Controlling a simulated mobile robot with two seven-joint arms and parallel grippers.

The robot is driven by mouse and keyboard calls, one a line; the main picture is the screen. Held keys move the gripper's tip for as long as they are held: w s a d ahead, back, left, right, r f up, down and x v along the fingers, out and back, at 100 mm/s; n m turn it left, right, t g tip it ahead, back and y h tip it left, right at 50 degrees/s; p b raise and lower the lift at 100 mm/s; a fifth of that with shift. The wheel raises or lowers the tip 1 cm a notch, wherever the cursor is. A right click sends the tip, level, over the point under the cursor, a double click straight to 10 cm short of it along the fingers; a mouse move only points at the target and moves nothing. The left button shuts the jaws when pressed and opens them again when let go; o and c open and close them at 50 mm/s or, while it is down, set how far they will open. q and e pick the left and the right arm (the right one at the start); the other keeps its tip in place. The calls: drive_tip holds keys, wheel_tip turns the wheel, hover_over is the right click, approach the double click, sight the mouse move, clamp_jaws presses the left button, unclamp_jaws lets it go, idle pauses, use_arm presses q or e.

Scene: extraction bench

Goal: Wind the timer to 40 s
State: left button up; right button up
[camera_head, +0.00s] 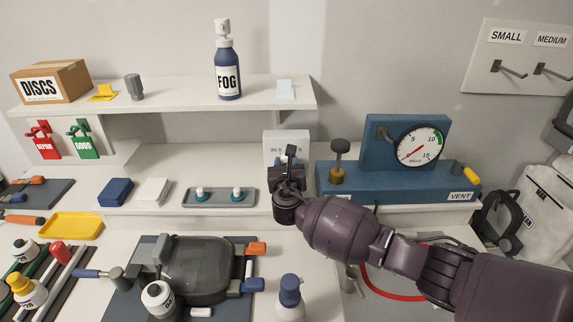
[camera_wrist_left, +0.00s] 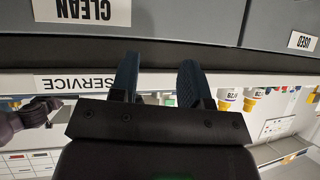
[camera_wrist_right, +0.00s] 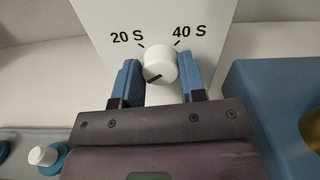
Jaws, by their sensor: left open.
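The timer is a white box (camera_head: 284,137) on the bench, mostly hidden behind my right gripper (camera_head: 290,165) in the head view. In the right wrist view the timer's face (camera_wrist_right: 185,20) shows "20 S" at upper left and "40 S" at upper right of a white knob (camera_wrist_right: 160,61). The knob's black mark sits at its lower left. My right gripper (camera_wrist_right: 159,75) has a blue finger on each side of the knob, and both appear to touch it. My left gripper (camera_wrist_left: 160,80) is open and empty, outside the head view.
A blue gauge stand (camera_head: 377,150) is close on the timer's right. A grey tray (camera_head: 219,204) with two small white-topped pieces is on its left. A shelf (camera_head: 180,98) runs above. In the left wrist view, grey bins (camera_wrist_left: 190,18) labelled CLEAN and USED are near the left fingers.

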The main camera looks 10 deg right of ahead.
drive_tip(key=shift+c, duration=1.3)
drive_tip(key=o, duration=0.9)
drive_tip(key=s, duration=0.3)
drive_tip(key=s+a, duration=0.1)
drive_tip(key=s, duration=0.3)
drive_tip(key=s+a, duration=0.1)
drive_tip(key=s, duration=0.2)
drive_tip(key=shift+s+b, duration=0.3)
